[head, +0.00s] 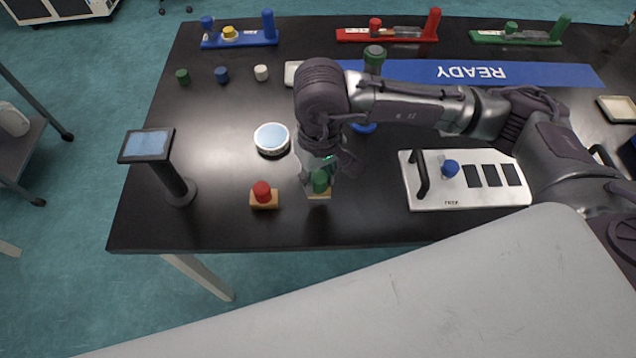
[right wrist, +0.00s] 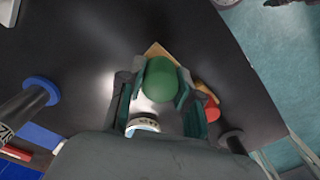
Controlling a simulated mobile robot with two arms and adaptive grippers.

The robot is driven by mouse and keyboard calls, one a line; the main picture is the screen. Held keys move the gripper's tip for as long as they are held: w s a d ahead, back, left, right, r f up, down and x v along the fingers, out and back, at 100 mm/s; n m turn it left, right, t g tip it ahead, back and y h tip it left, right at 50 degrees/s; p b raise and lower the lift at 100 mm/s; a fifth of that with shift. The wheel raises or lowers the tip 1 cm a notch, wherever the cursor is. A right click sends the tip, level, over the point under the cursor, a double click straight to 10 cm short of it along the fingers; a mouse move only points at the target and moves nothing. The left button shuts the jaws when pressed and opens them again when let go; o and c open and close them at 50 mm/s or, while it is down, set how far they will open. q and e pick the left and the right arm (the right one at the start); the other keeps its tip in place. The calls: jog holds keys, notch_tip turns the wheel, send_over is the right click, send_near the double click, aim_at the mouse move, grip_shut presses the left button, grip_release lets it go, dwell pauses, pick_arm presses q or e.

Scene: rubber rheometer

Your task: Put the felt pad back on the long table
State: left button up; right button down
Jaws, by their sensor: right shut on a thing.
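A small tan block with a green knob (head: 320,181) is at the front middle of the long black table (head: 225,225). It may be the felt pad, but its material cannot be told. My right gripper (head: 321,174) points down over it and is shut on the green knob. In the right wrist view the knob (right wrist: 161,80) sits between both fingers, with a corner of the tan base beyond it. The base appears at table level; whether it touches the table cannot be told. My left gripper is not in view.
A similar red-knobbed block (head: 262,194) stands close left. A round white dish (head: 271,139) lies behind, and a display on a post (head: 172,165) stands at left. A white plate with a black handle (head: 422,175) lies at right. The table's front edge is near.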

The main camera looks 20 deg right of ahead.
aim_at(318, 189)
jog(key=shift+w+f, duration=0.25)
notch_tip(318, 189, down, 4)
jog(key=shift+r+p, duration=0.1)
jog(key=shift+p, duration=0.4)
jog(key=shift+f+b, duration=0.25)
jog(key=shift+b, duration=0.1)
jog(key=c, duration=0.8)
grip_release()
jog(key=shift+r, duration=0.1)
